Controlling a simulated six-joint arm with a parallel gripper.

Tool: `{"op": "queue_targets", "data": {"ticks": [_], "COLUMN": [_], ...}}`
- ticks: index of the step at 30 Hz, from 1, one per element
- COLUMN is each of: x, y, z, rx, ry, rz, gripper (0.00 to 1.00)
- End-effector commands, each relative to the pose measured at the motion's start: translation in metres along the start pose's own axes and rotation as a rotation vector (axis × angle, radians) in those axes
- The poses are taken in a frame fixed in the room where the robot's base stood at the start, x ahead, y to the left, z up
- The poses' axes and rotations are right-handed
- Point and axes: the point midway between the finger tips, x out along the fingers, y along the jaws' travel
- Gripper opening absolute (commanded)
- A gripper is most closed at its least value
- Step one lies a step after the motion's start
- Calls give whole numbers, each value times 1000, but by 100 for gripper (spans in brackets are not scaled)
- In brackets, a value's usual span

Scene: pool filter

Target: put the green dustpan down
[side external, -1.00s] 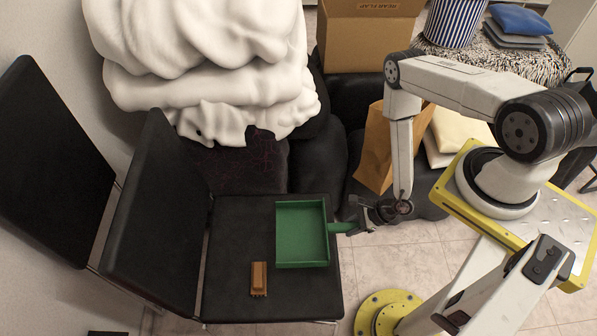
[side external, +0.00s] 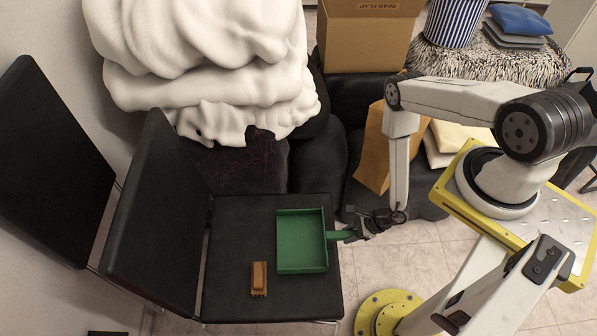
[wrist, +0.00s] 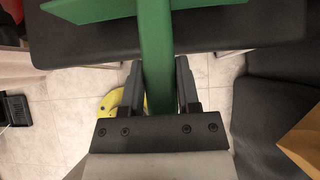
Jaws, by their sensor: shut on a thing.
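The green dustpan (side external: 302,243) is over the right part of the black chair seat (side external: 233,215), its tray open upward. I cannot tell whether it touches the seat. Its handle points right, past the seat's edge, to my gripper (side external: 352,233). In the wrist view my gripper (wrist: 160,88) is shut on the green handle (wrist: 155,50), with one dark finger on each side. Most of the pan is outside the wrist view.
A small brown brush-like object (side external: 259,279) lies on the seat left of the dustpan. The chair's backrest (side external: 155,215) rises on the left. White bedding (side external: 210,70), a cardboard box (side external: 365,35) and a paper bag (side external: 375,150) are behind. Tiled floor (side external: 440,250) is on the right.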

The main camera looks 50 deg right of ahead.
Motion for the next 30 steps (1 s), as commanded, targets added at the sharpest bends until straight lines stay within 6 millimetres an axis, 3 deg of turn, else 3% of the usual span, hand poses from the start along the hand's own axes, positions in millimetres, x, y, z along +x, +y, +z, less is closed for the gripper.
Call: {"op": "queue_targets", "data": {"ticks": [9,24,25,27,30], "x": [18,22,22,21,21], "y": [0,0,0,0,0], "z": [-17,-20,-20,-20,-20], "rx": [0,0,0,0,0], "ry": [0,-1,0,0,0], "rz": [-1,0,0,0,0], "gripper": [0,0,50,72,76]}}
